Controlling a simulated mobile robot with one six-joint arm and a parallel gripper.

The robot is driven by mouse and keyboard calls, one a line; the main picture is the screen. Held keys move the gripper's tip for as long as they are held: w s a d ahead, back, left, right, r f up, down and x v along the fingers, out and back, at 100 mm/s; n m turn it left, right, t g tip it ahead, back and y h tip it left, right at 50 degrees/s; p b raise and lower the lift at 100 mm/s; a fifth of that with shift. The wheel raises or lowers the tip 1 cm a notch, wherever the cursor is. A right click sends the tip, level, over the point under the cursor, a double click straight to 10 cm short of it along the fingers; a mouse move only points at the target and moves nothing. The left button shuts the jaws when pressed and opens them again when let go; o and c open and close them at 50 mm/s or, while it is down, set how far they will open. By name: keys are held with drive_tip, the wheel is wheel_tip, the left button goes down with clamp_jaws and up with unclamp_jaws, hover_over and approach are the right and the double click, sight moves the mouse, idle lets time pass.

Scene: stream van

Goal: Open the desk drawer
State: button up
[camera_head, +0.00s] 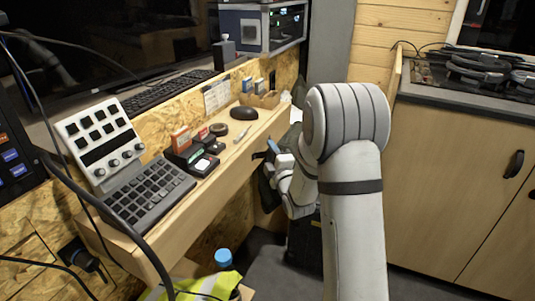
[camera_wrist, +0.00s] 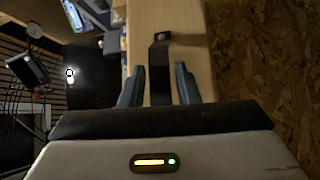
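The desk (camera_head: 215,190) is light wood and runs along the left of the head view. A pale wooden front (camera_wrist: 185,20) fills the upper middle of the wrist view, and I see no clear drawer seam. A dark strap-like pull (camera_wrist: 160,65) is fixed to it by a screw. My gripper (camera_wrist: 158,82) has its two blue-grey fingers apart, one on each side of the pull, with gaps visible on both sides. In the head view my gripper (camera_head: 272,156) is at the desk's front edge, partly hidden by my arm.
On the desk are a keypad (camera_head: 150,190), a mouse (camera_head: 244,113) and small boxes. A blue-capped bottle (camera_head: 223,258) and a yellow vest stand below. Wooden cabinets (camera_head: 450,180) are at the right. Dark floor lies between the desk and cabinets.

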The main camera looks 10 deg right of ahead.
drive_tip(key=shift+c, duration=0.3)
clamp_jaws()
idle(0.3)
